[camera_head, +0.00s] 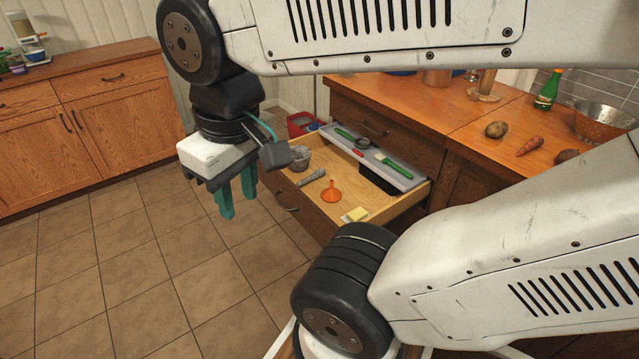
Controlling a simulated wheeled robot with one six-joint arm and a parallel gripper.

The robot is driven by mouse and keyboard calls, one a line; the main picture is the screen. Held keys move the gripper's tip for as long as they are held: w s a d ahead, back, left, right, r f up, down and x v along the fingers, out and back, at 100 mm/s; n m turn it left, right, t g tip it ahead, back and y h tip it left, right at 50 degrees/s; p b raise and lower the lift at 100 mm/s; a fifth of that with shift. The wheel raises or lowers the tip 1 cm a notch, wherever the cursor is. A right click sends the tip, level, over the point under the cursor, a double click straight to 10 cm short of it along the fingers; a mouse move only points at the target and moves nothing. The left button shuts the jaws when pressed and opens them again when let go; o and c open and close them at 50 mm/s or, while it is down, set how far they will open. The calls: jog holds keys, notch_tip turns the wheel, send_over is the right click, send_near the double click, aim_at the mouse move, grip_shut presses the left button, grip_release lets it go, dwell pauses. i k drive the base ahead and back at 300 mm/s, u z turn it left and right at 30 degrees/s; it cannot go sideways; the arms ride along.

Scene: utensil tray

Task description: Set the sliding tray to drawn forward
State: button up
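The sliding tray (404,180) is a long, shallow grey tray. It sits across the rear of a pulled-out wooden drawer (386,213), close to the cabinet front. It holds green-handled utensils and a small red item. My gripper (238,203) has two teal fingers pointing down, with a gap between them and nothing visible in it. It hangs in front and to the left of the drawer in the picture, apart from the tray.
In the drawer's front part lie an orange funnel (331,191), a grey tool (312,177), a metal cup (299,158) and a yellow sponge (356,214). A red container (301,123) stands behind the drawer. The counter (450,116) holds vegetables and a colander (597,122). The left floor is clear.

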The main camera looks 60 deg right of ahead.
aim_at(371, 150)
jog(key=u, duration=0.15)
jog(key=i, duration=2)
jog(key=z, duration=2.75)
